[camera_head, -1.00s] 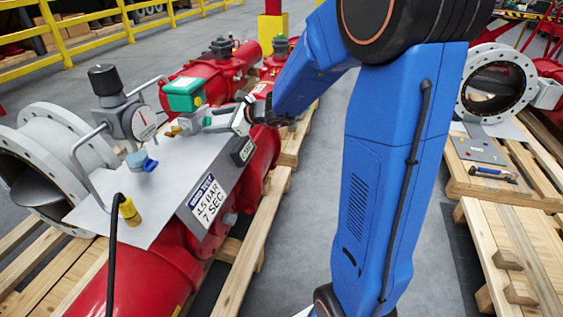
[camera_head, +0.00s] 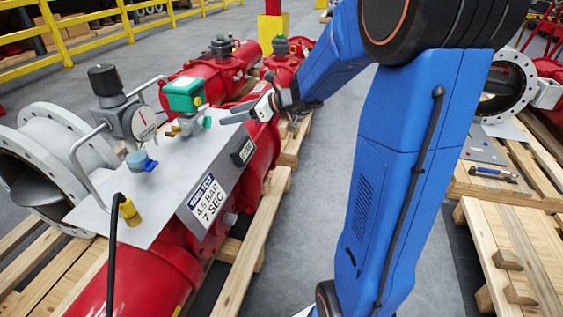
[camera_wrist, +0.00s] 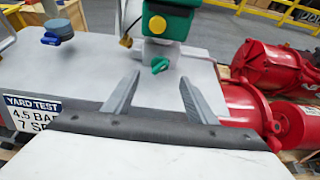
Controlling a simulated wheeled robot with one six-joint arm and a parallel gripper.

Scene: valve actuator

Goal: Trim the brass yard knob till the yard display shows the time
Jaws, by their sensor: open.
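My gripper (camera_head: 232,114) is open and empty, to the right of the green-topped valve unit (camera_head: 184,93) on the grey panel. In the wrist view its two grey fingers (camera_wrist: 160,79) are spread, with a small green knob (camera_wrist: 160,65) beyond and between their tips, apart from them. A small brass-coloured piece (camera_head: 172,131) shows left of the unit's foot, and in the wrist view (camera_wrist: 126,41); I cannot tell whether it is the yard knob. A small dark display (camera_head: 242,152) is at the panel's right edge; its digits are too small to read surely. A sign (camera_head: 208,199) reads YARD TEST, 4.5 BAR, 7 SEC.
A pressure gauge (camera_head: 144,122), a metal handle (camera_head: 88,170), a blue-capped fitting (camera_head: 140,160) and a yellow fitting (camera_head: 129,210) stand on the panel. Red actuator bodies (camera_head: 222,65) lie behind. Grey floor (camera_head: 310,190) is clear between the pallets.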

